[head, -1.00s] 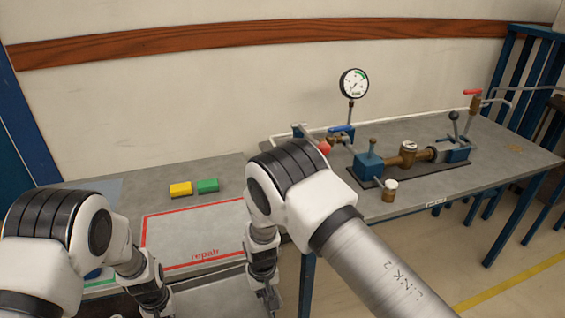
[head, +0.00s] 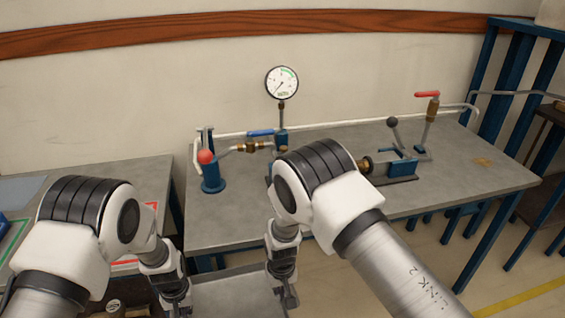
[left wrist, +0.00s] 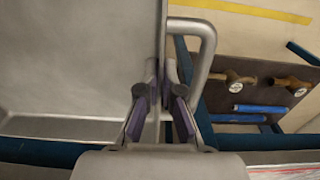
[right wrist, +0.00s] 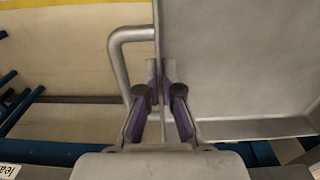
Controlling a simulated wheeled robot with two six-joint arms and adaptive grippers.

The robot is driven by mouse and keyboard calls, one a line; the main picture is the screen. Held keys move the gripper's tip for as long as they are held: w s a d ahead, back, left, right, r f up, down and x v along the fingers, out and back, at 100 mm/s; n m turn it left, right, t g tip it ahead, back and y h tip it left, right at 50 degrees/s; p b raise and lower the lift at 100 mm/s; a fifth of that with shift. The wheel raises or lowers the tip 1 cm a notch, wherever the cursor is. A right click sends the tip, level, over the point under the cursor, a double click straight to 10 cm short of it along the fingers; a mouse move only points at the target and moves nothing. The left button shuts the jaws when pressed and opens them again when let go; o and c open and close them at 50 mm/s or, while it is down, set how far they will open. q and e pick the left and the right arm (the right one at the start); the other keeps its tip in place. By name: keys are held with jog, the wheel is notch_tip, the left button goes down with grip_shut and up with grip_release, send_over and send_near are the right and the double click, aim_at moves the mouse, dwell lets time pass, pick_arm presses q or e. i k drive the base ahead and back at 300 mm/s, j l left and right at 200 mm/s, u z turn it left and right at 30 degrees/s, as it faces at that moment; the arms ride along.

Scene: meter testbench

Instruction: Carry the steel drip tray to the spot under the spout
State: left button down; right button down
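The steel drip tray (head: 235,298) is a shallow grey metal tray at the bottom centre of the head view, low in front of the bench. My left gripper (head: 180,306) is at its left side and my right gripper (head: 287,298) at its right. In the left wrist view the fingers (left wrist: 163,90) are closed on the tray's edge at the handle. In the right wrist view the fingers (right wrist: 163,88) are closed on the opposite edge beside its handle. The tray's visible floor looks empty. I cannot tell which pipe end is the spout; my right arm hides part of the rig.
The test bench (head: 225,210) carries a blue stand with a red ball (head: 206,157), a pressure gauge (head: 282,82) and a red-handled valve (head: 427,95). Its left front surface is clear.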

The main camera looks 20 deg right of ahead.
aim_at(483, 161)
jog(key=l, duration=2.85)
jog(key=k+z, duration=0.05)
